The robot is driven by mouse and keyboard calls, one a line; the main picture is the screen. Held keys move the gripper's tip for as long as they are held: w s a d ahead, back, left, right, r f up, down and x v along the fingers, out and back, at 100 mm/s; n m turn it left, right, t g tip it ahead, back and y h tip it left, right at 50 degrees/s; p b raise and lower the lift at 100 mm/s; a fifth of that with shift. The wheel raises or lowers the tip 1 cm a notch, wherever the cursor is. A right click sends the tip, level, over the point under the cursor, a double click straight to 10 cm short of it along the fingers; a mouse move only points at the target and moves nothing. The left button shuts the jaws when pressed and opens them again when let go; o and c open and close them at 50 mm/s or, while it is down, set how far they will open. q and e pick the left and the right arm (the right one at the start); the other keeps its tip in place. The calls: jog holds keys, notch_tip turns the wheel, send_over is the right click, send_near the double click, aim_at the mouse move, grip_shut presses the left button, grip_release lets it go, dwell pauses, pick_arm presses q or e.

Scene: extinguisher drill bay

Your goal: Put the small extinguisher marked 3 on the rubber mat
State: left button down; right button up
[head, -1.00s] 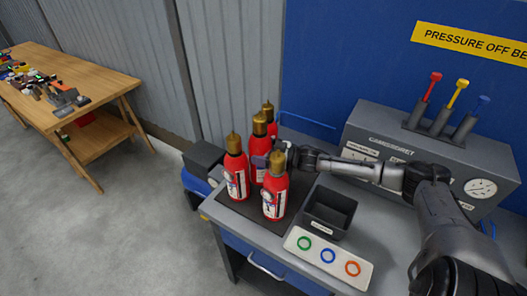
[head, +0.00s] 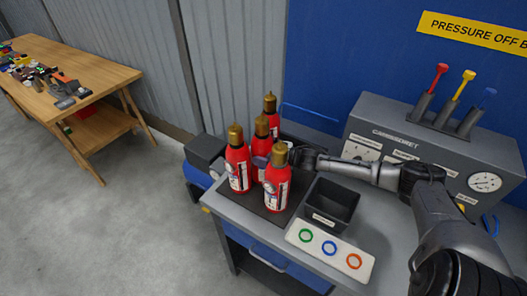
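Several red extinguishers with brass tops stand close together at the dark mat (head: 249,205) on the bench: a left one (head: 238,170), a front one (head: 277,190), a middle one (head: 262,145) and a back one (head: 270,115). Their numbers are too small to read. My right gripper (head: 266,162) reaches in from the right behind the front extinguisher. A grey finger shows against the middle extinguisher's body, and the gripper appears shut on it. The front extinguisher hides most of the fingers and the middle one's base. My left gripper is out of view.
An open dark bin (head: 320,219) stands right of the mat. A white panel with coloured rings (head: 330,250) lies at the bench's front. A grey pressure cabinet (head: 385,128) with levers stands behind my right arm. A wooden table (head: 100,75) is far left.

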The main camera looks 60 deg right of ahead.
jog(key=shift+o, duration=0.3)
jog(key=shift+r, duration=0.1)
jog(key=shift+s+d, duration=0.1)
jog(key=shift+s, duration=0.15)
jog(key=p+v, duration=0.2)
jog(key=v, duration=0.5)
jog(key=shift+r, duration=0.1)
